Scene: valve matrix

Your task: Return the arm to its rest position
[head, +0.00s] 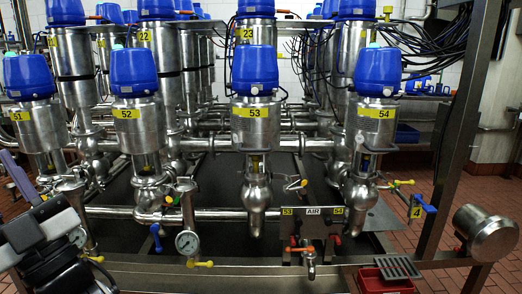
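Part of my arm (45,250) shows at the lower left edge, a black and light grey body with a bar-shaped piece. It stands in front of the left end of the valve rack. I cannot make out my gripper's fingertips there or anything held in them. Behind it are upright steel valves with blue caps; the front row has yellow labels, valve 51 (40,125), valve 52 (137,125), valve 53 (255,125) and valve 54 (374,125).
An AIR panel (312,228) sits at the front middle. A steel post (462,130) and a round steel housing (485,234) stand right. A red bin (385,280) is at the bottom right.

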